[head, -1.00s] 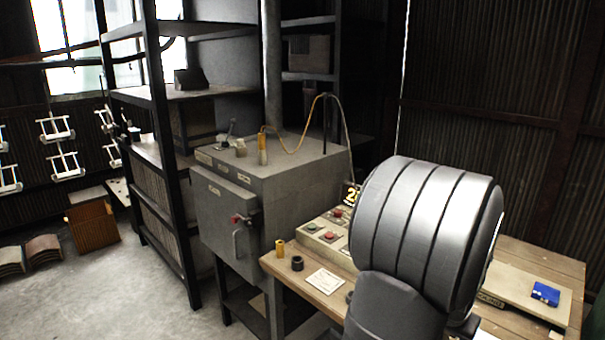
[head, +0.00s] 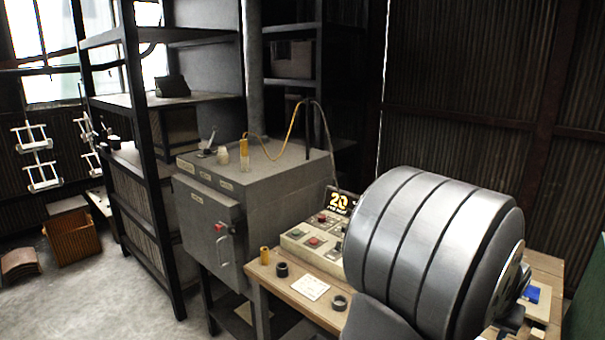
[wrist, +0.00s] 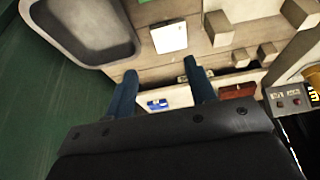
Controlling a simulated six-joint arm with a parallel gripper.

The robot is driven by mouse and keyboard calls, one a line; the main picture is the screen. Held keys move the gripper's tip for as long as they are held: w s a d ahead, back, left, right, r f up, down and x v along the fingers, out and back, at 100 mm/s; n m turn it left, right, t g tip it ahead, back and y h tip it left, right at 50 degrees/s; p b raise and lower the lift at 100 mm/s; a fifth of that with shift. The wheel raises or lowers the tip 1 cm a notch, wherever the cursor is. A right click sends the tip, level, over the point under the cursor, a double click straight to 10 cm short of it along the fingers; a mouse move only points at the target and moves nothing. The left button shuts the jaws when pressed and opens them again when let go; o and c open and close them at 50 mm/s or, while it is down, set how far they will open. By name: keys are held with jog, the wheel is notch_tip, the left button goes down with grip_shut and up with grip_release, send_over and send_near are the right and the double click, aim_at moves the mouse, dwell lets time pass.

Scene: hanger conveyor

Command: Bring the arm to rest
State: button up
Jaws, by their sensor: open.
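In the wrist view the two blue fingers of my gripper (wrist: 160,72) are spread apart with nothing between their tips. The gripper hangs over the wooden bench. A small blue item (wrist: 157,104) lies on a pale surface below the fingers, and does not look touched. In the head view my large grey arm joint fills the lower right and hides most of the gripper. The blue item (head: 531,293) shows partly behind my arm.
A control box (head: 310,243) with buttons and a lit display (head: 338,201) stands close left of my arm. A grey cabinet (head: 250,178) and shelving stand farther left. The wrist view shows a grey bin (wrist: 42,22), wooden blocks (wrist: 220,28) and a dark red block (wrist: 238,90).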

jog(key=w+d+f, duration=0.2)
jog(key=w+d, duration=0.9)
jog(key=w, duration=0.1)
jog(key=shift+w, duration=0.35)
